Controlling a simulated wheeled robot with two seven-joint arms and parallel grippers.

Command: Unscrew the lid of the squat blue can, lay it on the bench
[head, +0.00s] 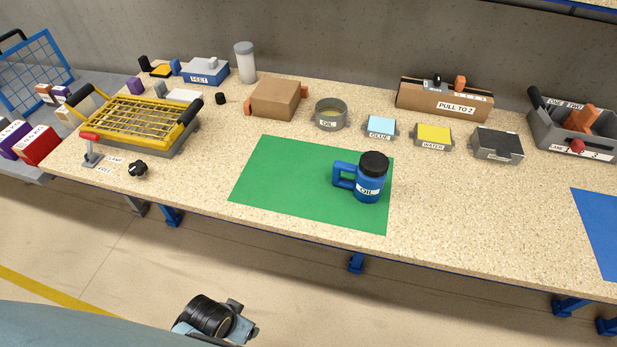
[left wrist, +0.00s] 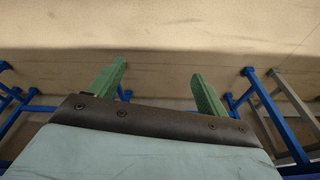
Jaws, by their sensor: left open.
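The squat blue can (head: 369,188) stands upright on the green mat (head: 285,180) in the head view. It has a side handle pointing left, a label that seems to read OIL, and a black lid (head: 374,164) seated on top. My left gripper (left wrist: 158,70) shows in the left wrist view with its two green fingers apart and nothing between them. It is below and in front of the bench, away from the can. My right gripper is in neither view.
The bench (head: 450,225) is clear right of the mat. Behind it stand an open round tin (head: 330,114) and labelled boxes, such as the yellow-topped one (head: 434,136). A yellow rack (head: 137,119) is at left, a blue mat (head: 603,225) at right. Blue brackets (head: 356,262) hang below the front edge.

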